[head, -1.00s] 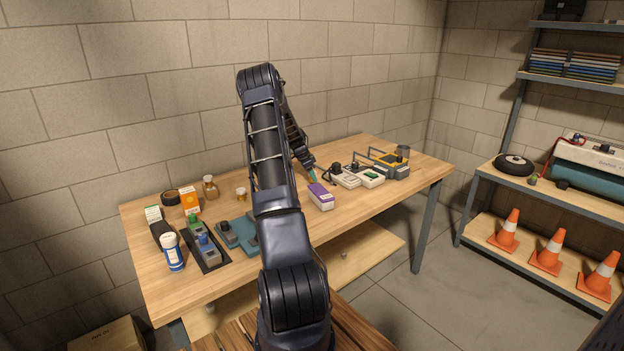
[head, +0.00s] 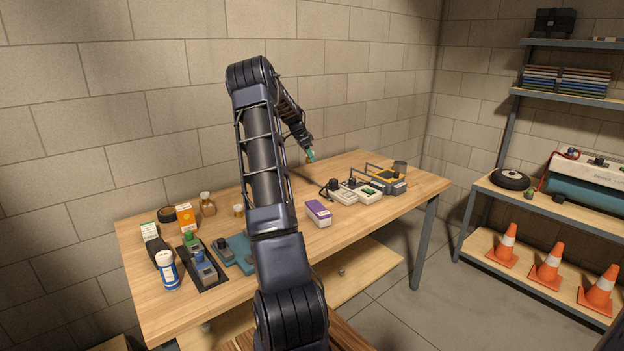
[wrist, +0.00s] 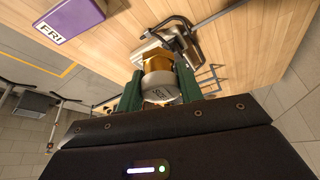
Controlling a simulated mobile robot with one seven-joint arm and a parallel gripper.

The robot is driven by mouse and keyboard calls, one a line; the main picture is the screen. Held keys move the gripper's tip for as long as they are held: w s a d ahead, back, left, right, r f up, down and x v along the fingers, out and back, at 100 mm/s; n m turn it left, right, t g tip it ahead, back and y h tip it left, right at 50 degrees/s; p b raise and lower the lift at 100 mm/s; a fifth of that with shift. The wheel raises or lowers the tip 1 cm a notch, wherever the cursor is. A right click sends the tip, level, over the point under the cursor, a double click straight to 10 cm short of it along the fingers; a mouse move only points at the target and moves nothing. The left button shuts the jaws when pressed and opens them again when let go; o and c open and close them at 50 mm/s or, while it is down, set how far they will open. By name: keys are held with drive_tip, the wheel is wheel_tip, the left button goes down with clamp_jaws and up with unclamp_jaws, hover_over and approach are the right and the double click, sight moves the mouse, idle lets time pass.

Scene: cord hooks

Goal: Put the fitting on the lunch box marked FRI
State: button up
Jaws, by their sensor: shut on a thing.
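The lunch box marked FRI (wrist: 68,22) is purple with a white label, at the upper left of the wrist view. In the head view the purple box (head: 319,213) lies on the middle of the workbench. My gripper (wrist: 158,88) has green fingers and is shut on a small round fitting (wrist: 163,88), with a pale grey lettered end and a brass-coloured part behind it. In the head view my gripper (head: 310,157) is above the bench, up and behind the box and apart from it. The fitting is too small to make out there.
The workbench (head: 290,240) holds pale devices with a black cord (head: 345,192) right of the box and a yellow-grey device (head: 388,180) beyond. Bottles, cartons and a dark tray (head: 203,275) crowd the left end. Bare wood lies around the box.

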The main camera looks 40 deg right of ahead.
drive_tip(key=s+a+r, duration=0.4)
drive_tip(key=s+r, duration=0.1)
drive_tip(key=s, duration=0.3)
drive_tip(key=n, duration=0.1)
hover_over(321, 207)
drive_tip(key=a, duration=0.1)
drive_tip(key=f, duration=1.8)
drive_tip(key=shift+w+a+f, duration=0.2)
drive_tip(key=shift+w+f, duration=0.1)
drive_tip(key=shift+f, duration=0.1)
drive_tip(key=shift+f, duration=0.1)
drive_tip(key=o, duration=1)
